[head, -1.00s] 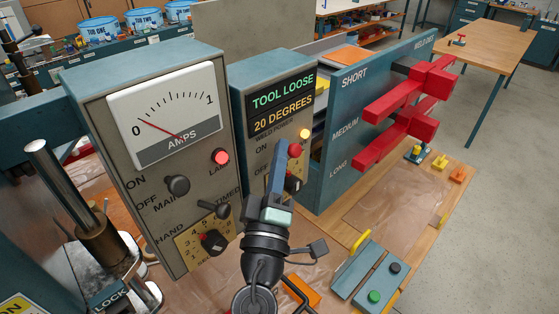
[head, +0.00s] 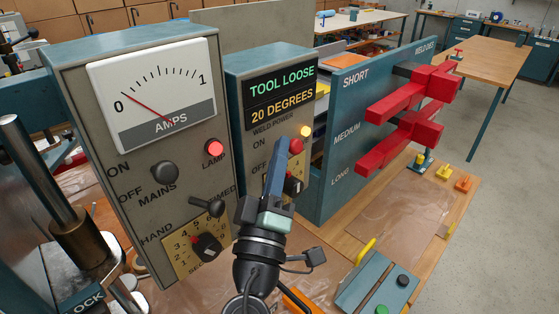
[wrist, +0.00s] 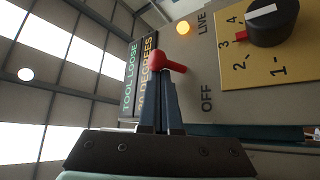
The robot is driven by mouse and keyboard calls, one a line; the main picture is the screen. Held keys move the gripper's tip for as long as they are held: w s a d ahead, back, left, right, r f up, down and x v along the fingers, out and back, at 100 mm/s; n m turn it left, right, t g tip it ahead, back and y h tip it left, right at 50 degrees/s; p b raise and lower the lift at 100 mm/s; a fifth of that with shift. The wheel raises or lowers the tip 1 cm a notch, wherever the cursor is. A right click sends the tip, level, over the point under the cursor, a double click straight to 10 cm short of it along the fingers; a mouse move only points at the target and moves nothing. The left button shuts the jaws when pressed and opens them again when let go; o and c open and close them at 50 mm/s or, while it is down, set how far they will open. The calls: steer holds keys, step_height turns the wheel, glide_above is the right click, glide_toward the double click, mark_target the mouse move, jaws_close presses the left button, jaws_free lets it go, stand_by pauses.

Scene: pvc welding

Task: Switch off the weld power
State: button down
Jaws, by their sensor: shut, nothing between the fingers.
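My gripper (head: 279,140) is raised in front of the panel, just left of the knob. In the wrist view my shut, empty fingertips (wrist: 159,82) reach the red knob (wrist: 165,64) and overlap its edge. I cannot tell whether they touch it. The sign above reads TOOL LOOSE, 20 DEGREES.
A large panel with an amps meter (head: 155,90), mains switch (head: 164,172) and lit red lamp (head: 214,147) stands left. A dial (head: 293,184) sits below the switch. Red weld dies (head: 410,120) hang on a rack at right. A pedal box (head: 375,283) lies at front right.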

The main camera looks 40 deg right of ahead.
steer(key=b, duration=0.2)
steer(key=shift+s+f+b, duration=0.15)
steer(key=shift+f+b, duration=0.15)
steer(key=shift+b, duration=0.1)
steer(key=shift+f+b, duration=0.4)
steer(key=shift+b, duration=0.8)
steer(key=b+v, duration=0.6)
steer(key=v, duration=0.7)
steer(key=shift+f+b, duration=0.25)
steer(key=shift+b, duration=0.15)
